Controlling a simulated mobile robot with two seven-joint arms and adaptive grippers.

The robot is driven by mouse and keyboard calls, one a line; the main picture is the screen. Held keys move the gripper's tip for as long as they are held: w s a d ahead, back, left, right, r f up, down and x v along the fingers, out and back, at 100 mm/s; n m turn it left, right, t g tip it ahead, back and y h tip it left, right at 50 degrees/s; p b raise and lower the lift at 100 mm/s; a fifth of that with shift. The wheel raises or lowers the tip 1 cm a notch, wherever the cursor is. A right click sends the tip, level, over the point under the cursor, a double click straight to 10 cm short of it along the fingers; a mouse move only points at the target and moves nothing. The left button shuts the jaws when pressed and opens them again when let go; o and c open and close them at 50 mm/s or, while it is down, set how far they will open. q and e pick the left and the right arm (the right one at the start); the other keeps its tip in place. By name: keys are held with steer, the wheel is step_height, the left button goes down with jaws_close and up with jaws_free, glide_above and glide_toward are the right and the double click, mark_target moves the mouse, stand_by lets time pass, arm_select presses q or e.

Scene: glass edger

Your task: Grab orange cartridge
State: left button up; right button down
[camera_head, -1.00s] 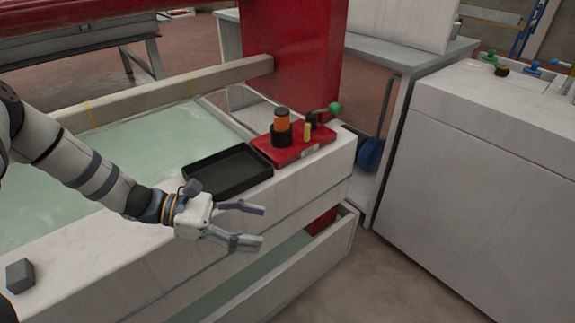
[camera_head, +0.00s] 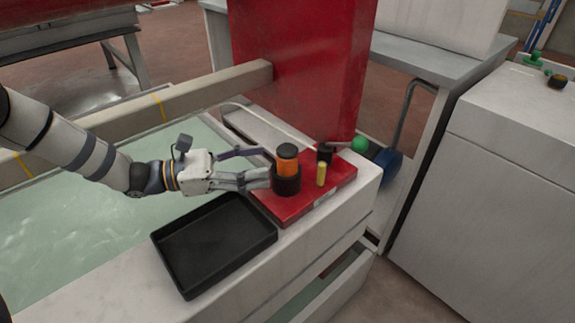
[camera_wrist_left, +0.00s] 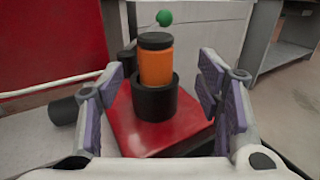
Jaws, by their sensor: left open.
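The orange cartridge (camera_head: 287,161) has a black cap and stands upright in a black round holder (camera_head: 285,184) on a red base plate (camera_head: 318,190). Its lower part is hidden inside the holder. My left gripper (camera_head: 263,167) is open, its fingers pointing at the cartridge from the left in the head view. In the left wrist view the cartridge (camera_wrist_left: 156,66) stands ahead, between the lines of the two spread fingers (camera_wrist_left: 165,100). I see no contact with it. My right gripper is not in view.
A black empty tray (camera_head: 213,245) lies in front of the red plate. A yellow cylinder (camera_head: 321,174) and a lever with a green ball (camera_head: 359,145) stand right of the cartridge. A red column (camera_head: 300,75) rises behind. Water (camera_head: 75,235) fills the basin at left.

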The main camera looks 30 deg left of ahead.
mark_target(287, 157)
arm_select(q)
steer(key=x, duration=0.6)
steer(key=shift+w+d+r, duration=0.1)
steer(key=shift+w+d, duration=0.05)
steer(key=shift+w, duration=0.35)
steer(key=c, duration=1.4)
